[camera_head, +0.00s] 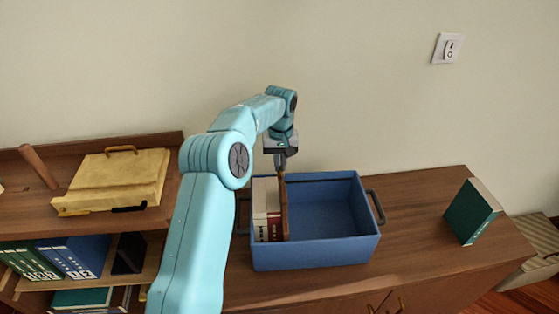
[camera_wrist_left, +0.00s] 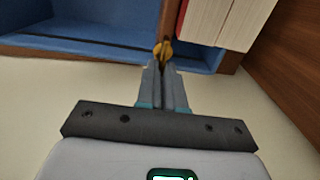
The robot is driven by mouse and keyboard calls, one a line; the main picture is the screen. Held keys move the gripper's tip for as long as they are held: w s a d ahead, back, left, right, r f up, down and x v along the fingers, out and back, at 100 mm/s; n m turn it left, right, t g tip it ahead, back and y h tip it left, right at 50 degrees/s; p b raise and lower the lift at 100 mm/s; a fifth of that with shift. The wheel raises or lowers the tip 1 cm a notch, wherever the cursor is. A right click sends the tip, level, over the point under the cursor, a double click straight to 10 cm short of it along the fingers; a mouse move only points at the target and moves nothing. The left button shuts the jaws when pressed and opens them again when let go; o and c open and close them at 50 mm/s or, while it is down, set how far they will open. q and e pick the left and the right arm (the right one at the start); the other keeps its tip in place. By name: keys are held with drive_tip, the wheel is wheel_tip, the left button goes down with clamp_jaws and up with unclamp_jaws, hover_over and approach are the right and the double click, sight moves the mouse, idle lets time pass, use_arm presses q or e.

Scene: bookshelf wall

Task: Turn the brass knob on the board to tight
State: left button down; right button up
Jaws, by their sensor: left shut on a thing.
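A thin brown board (camera_head: 284,205) stands upright in the blue bin (camera_head: 335,177), beside several books. In the left wrist view the board's edge (camera_wrist_left: 166,22) shows between the blue bin wall and the books. The small brass knob (camera_wrist_left: 162,47) sits at the board's edge. My left gripper (camera_wrist_left: 164,64) is shut on the knob, with its fingertips around it. In the head view my left gripper (camera_head: 281,160) points down at the board's top far end, and it hides the knob. I cannot tell the knob's turn angle. My right gripper is out of view.
White and red books (camera_head: 265,205) stand left of the board in the bin. The bin's right part is empty. A green book (camera_head: 472,212) stands on the cabinet at right. A yellow case (camera_head: 115,180) lies on the left shelf. The wall with a switch (camera_head: 447,48) is behind.

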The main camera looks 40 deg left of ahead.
use_arm(q)
drive_tip(key=shift+r, duration=0.1)
idle(0.3)
drive_tip(key=c, duration=1.3)
unclamp_jaws()
drive_tip(key=shift+o, duration=0.2)
wheel_tip(320, 180, up, 16)
drive_tip(key=p, duration=0.4)
drive_tip(key=shift+r, duration=0.15)
drive_tip(key=shift+s, duration=0.1)
